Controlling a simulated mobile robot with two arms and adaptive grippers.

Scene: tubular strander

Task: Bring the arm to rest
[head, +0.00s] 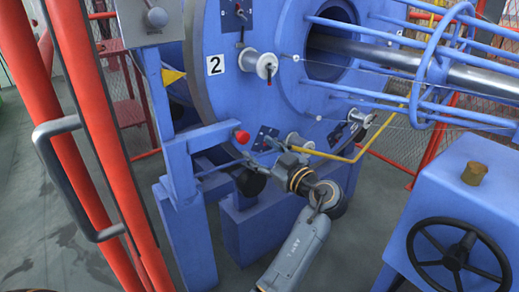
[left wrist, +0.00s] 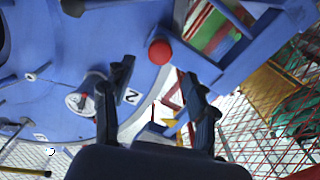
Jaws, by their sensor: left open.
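My left arm comes up from the bottom of the head view, and its gripper (head: 264,158) is in front of the lower part of the blue strander disc (head: 225,100). In the left wrist view my left gripper (left wrist: 157,78) has its two dark fingers spread apart, with nothing between them. A red knob (head: 242,137) is near the gripper in the head view; it also shows beyond the fingertips in the left wrist view (left wrist: 160,51). My right gripper is in neither view.
A white spool (head: 267,65) sits on the disc near the number 2 plate (head: 215,65). A yellow bar (head: 350,158) runs right of the gripper. A red gate post (head: 85,110) stands at left. A blue housing with a black handwheel (head: 455,250) is at lower right.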

